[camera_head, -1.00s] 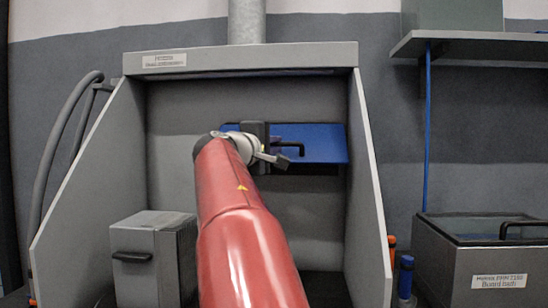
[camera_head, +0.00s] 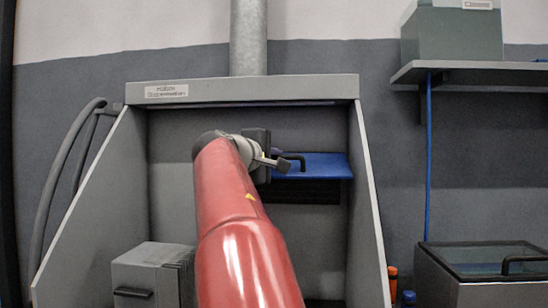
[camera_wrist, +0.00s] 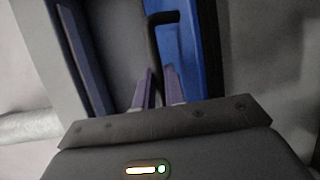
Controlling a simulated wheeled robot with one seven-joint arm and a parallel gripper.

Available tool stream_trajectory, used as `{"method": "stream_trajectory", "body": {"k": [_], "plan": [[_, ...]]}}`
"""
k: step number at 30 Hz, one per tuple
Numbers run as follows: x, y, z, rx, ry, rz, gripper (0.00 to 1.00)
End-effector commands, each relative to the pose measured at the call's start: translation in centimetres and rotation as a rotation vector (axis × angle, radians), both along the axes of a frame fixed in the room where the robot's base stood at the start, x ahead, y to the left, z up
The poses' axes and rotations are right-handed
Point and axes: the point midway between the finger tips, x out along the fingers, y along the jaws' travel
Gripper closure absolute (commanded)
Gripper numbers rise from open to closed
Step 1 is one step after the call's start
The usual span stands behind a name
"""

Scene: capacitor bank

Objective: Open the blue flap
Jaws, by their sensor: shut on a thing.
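The blue flap (camera_head: 325,168) is on the back wall inside the grey hood. Its lower edge is swung outward and up, so it looks foreshortened, and a dark opening (camera_head: 310,191) shows below it. My gripper (camera_wrist: 158,88) is shut on the flap's black bar handle (camera_wrist: 160,22), whose bend shows beyond the fingertips in the wrist view. The flap also shows there as a blue strip (camera_wrist: 190,45). In the head view the handle (camera_head: 294,157) stands beside my wrist. My red arm and wrist hide the left part of the flap.
The hood's right side wall (camera_head: 368,200) is close to the flap's right end. A grey box with a black handle (camera_head: 150,275) stands low at left. A shelf (camera_head: 470,73) and a glass-lidded tank (camera_head: 490,270) are to the right, outside the hood.

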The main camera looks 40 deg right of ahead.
Motion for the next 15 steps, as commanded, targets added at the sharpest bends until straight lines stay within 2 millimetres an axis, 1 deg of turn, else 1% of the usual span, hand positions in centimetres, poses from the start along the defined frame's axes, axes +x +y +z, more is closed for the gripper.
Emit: {"method": "stream_trajectory", "body": {"k": [1, 4, 5, 9, 15], "plan": [[0.13, -0.13, -0.27, 0.001, 0.007, -0.002, 1.00], [0.12, -0.15, -0.28, 0.001, 0.007, -0.003, 1.00], [0.13, -0.14, -0.29, 0.001, 0.007, -0.003, 0.86], [0.08, -0.11, -0.23, 0.000, 0.005, -0.002, 0.68], [0.05, -0.06, -0.16, 0.000, 0.003, -0.002, 0.67]]}}
